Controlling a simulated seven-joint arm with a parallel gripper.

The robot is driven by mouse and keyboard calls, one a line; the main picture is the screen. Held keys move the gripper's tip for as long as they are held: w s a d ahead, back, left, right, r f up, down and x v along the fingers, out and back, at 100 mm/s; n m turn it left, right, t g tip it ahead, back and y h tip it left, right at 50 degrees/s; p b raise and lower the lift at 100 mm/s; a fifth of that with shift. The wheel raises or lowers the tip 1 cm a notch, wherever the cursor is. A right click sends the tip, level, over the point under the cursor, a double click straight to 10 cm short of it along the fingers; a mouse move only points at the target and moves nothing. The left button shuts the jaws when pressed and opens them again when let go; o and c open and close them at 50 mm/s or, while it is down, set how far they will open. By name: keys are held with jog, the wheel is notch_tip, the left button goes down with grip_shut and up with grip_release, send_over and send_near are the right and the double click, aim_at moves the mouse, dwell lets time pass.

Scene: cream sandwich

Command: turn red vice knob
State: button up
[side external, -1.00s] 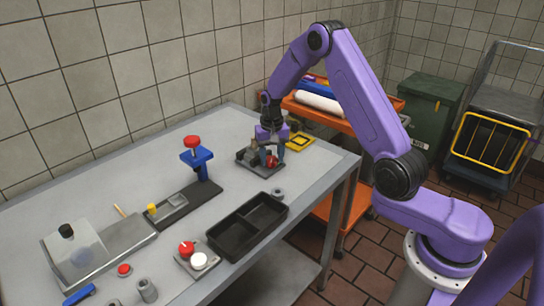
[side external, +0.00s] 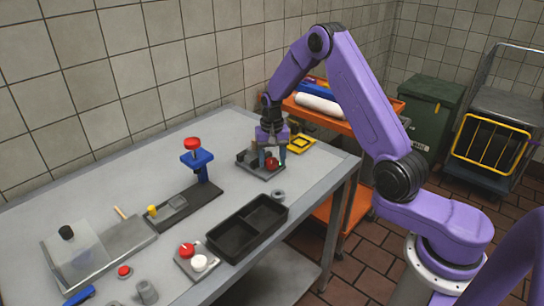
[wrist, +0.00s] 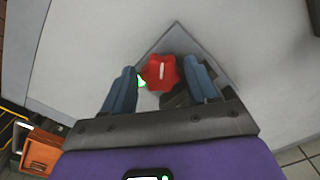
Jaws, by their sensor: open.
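The red vice knob (wrist: 162,72) is lobed and has a white line mark on its face, which stands near upright in the wrist view. It also shows in the side view (side external: 271,163), on a dark vice base (side external: 262,170) at the far right of the table. My gripper (wrist: 162,88) is open, pointing down, with one blue finger on each side of the knob. A small gap shows between the left finger and the knob; the right finger is close to it. I cannot tell whether it touches. Part of the vice is hidden by the fingers.
A black two-part tray (side external: 247,228) lies in front of the vice, with a small grey ring (side external: 278,195) between them. A yellow square frame (side external: 301,143) is behind it. A blue press with a red top (side external: 192,144) stands to the left. The table's right edge is close.

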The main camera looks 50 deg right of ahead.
aim_at(272, 161)
jog(key=shift+r, duration=0.1)
notch_tip(272, 161, up, 17)
dwell(0.5)
jog(key=shift+r, duration=0.1)
jog(key=s+a+n, duration=0.9)
jog(key=s+a, duration=0.3)
jog(key=a, duration=0.2)
jog(key=s+d+f+n, duration=0.1)
jog(key=s+n, duration=1)
jog(key=s, duration=1.4)
jog(key=shift+f, duration=0.8)
